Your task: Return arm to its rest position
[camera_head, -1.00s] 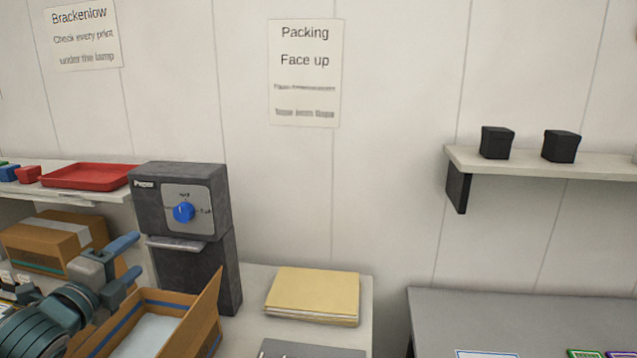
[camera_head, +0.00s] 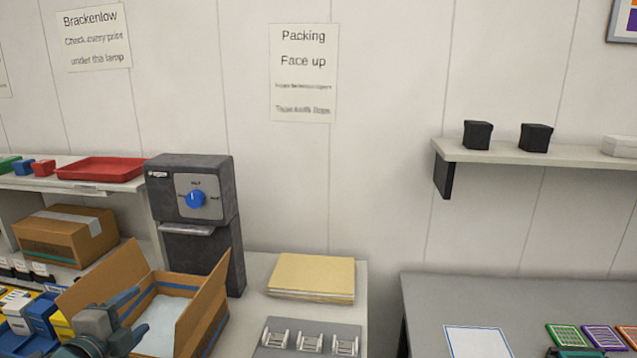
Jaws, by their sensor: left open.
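My left gripper (camera_head: 138,316) is low at the left of the head view. Its two blue-grey fingers are apart, with nothing visible between them. It shows in front of the open cardboard box (camera_head: 203,318), over its near left part in the picture; I cannot tell how far above the box it is. The rest of my left arm is mostly cut off by the bottom edge. My right gripper is not clearly seen; a small dark shape at the bottom right edge cannot be made out.
Behind the box stands a dark machine with a blue knob (camera_head: 195,198). To its right lie yellow sheets (camera_head: 312,276) and a grey plate with white holders (camera_head: 308,340). Blue and yellow bins (camera_head: 40,315) are at left. A grey table (camera_head: 500,297) is at right.

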